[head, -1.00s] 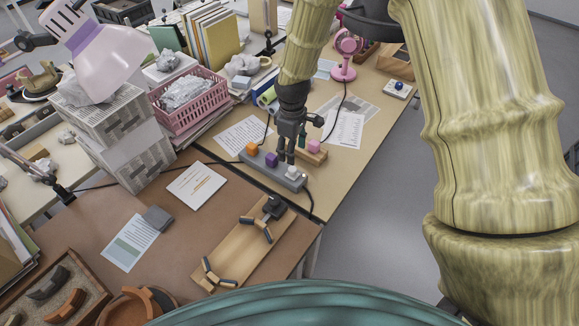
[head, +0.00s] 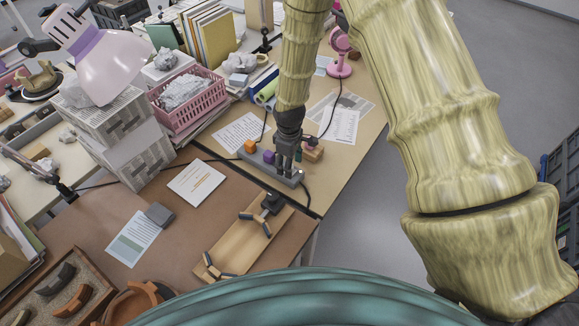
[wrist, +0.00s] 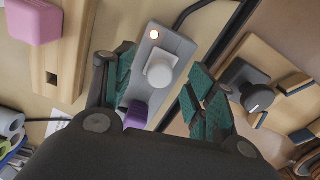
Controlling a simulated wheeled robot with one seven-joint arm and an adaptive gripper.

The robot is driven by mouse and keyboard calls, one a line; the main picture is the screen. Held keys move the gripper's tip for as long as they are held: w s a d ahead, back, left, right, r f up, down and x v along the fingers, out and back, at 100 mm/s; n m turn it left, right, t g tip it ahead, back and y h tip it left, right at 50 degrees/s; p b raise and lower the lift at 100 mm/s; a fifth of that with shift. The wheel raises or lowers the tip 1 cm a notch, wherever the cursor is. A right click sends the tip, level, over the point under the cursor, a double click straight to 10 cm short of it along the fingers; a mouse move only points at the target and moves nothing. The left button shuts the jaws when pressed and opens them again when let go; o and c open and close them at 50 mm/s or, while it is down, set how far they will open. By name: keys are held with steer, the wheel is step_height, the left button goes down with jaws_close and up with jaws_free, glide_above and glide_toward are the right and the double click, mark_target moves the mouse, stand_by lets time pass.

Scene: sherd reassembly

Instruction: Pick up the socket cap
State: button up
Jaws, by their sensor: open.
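A grey power strip (head: 258,162) lies on the table, with an orange cube-like cap (head: 250,146) and a purple cap (head: 268,157) on it. A white cap (wrist: 160,72) sits on the strip near its lit end in the wrist view, where the purple cap (wrist: 137,113) is partly hidden by my gripper. Which one is the socket cap is not marked. My gripper (wrist: 164,74) is open above the strip, its green-padded fingers on either side of the white cap in the picture, with no visible contact.
A wooden block (wrist: 55,70) with a pink cap (wrist: 34,20) stands beside the strip. A wooden board (head: 240,245) with a dark knob (wrist: 245,85) is on the other side. A black cable runs off the strip's end. A pink basket (head: 190,110) and papers lie further left.

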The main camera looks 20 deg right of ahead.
steer(key=shift+f, duration=0.8)
steer(key=c, duration=1.1)
